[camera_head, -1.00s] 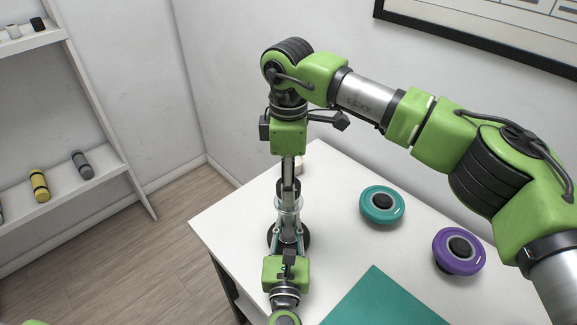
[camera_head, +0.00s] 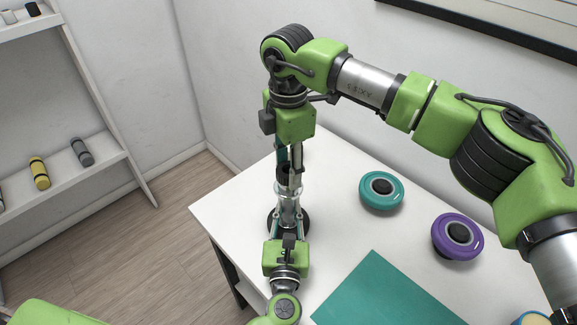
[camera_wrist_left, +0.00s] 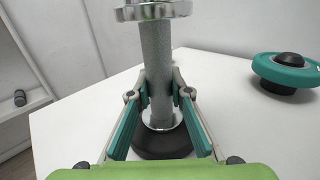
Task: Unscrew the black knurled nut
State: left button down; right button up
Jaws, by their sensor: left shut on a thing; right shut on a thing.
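A grey metal post (camera_wrist_left: 157,70) stands upright on a round black base (camera_wrist_left: 165,145) in the left wrist view. It has a bright metal ring near its top. My left gripper (camera_wrist_left: 160,98) is shut around its lower part. In the head view the left gripper (camera_head: 288,226) shows at the post's near side. The black knurled nut (camera_head: 284,173) is at the post's top, partly hidden by fingers. My right gripper (camera_head: 289,172) comes down from above, shut on the nut. The nut is outside the left wrist view.
On the white table (camera_head: 335,230), a teal wheel-like disc (camera_head: 367,195), a purple one (camera_head: 441,240) and a teal mat (camera_head: 385,295) lie right of the post. A shelf (camera_head: 75,180) with small cylinders stands left. The wall is close behind.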

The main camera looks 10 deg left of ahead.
jog(key=n, duration=1)
jog(key=shift+w+r, duration=0.1)
jog(key=n, duration=1.6)
jog(key=shift+r, duration=0.1)
jog(key=n, duration=1.8)
jog(key=shift+r, duration=0.1)
jog(key=n, duration=0.4)
jog(key=shift+n, duration=0.3)
